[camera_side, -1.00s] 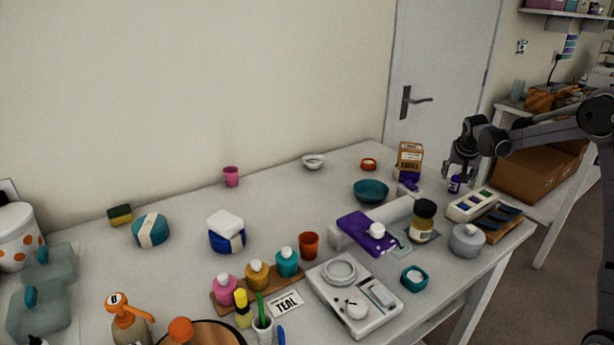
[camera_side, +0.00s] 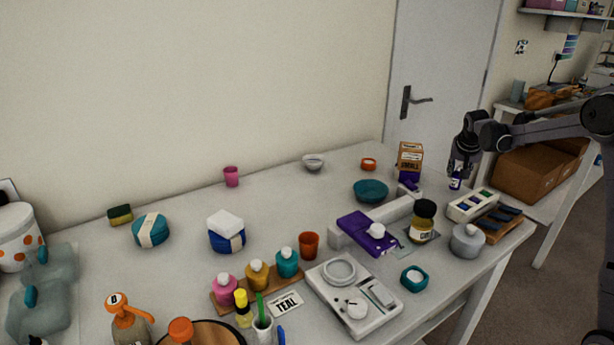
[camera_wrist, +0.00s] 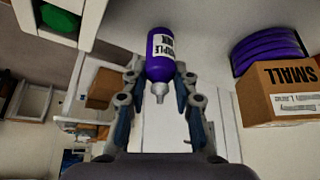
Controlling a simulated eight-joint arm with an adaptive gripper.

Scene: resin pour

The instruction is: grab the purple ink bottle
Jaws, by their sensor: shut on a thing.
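The purple ink bottle (camera_wrist: 161,62) has a white label with dark letters and a grey nozzle. In the wrist view it sits between the two fingers of my gripper (camera_wrist: 160,88), which is shut on it. In the side view the small bottle (camera_side: 455,183) shows under my gripper (camera_side: 459,172), at the right rear of the table. At that size I cannot tell whether its base touches the table.
A cardboard box marked SMALL (camera_side: 410,158) stands to the left of my gripper. A teal bowl (camera_side: 371,190) and a dark-lidded jar (camera_side: 423,222) are to the left. The table's right edge is near.

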